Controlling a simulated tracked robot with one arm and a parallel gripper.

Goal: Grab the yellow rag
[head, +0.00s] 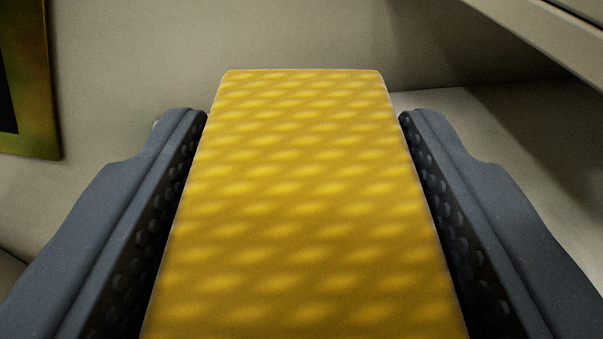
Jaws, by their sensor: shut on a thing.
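The yellow rag (305,200) fills the middle of the head view. It has a pattern of lighter yellow spots and looks like a flat block with rounded far corners. My gripper (304,118) is shut on it, with one dark grey padded finger against its left side and one against its right side. The near end of the rag runs out of the bottom of the picture. Its underside is hidden.
A beige wall (220,35) stands behind. A dark panel with a gold-coloured frame (40,80) is at the upper left. A pale ledge or beam (550,30) slants across the upper right, above a shadowed pale surface (500,125).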

